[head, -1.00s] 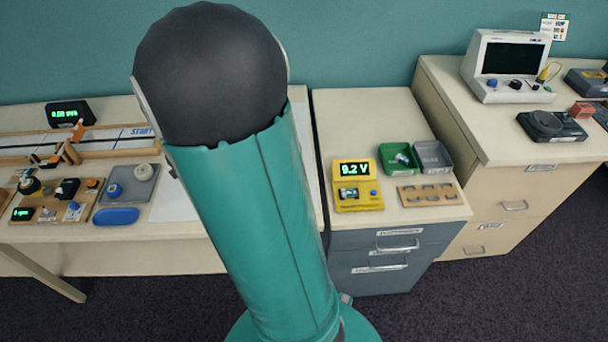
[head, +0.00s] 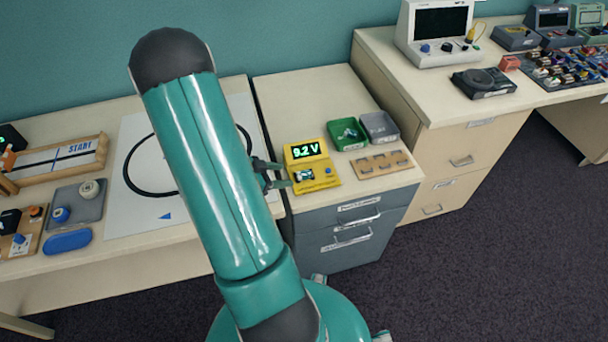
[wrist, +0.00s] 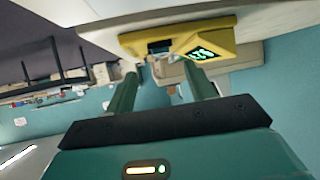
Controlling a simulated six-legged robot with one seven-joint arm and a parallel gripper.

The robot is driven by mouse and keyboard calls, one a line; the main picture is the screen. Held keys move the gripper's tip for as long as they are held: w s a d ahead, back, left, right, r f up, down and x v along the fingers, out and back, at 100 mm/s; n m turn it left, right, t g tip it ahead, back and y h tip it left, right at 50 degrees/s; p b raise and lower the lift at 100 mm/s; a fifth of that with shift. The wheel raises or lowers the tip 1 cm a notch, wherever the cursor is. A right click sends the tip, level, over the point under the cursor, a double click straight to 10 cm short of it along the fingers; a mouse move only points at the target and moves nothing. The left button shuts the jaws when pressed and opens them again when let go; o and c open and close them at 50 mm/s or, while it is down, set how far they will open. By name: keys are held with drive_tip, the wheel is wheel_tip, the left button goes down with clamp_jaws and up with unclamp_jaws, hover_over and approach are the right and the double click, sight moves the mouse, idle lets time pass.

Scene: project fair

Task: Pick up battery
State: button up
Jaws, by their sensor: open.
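The battery (head: 304,175) looks like a small dark and light cylinder. It sits in the bay of the yellow tester (head: 323,182), whose green display reads 9.2 V. My gripper (head: 280,174) is open just left of the tester, partly hidden behind my own arm. In the wrist view, the two green fingers of my gripper (wrist: 160,69) are apart with nothing clearly held between them. The yellow tester (wrist: 218,33) shows tilted just beyond the fingertips, with its dark bay about in line with the gap. The battery's outline is unclear there.
A green bin (head: 347,134) and a grey bin (head: 380,127) stand behind and right of the tester. A wooden slotted tray (head: 380,163) lies to its right. A white sheet with a black loop (head: 150,218) covers the table on the left.

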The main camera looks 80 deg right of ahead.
sight(305, 172)
drive_tip(key=x, duration=0.7)
drive_tip(key=shift+s+d+r, duration=0.1)
drive_tip(key=shift+s+r, duration=0.05)
clamp_jaws()
drive_tip(key=shift+r, duration=0.15)
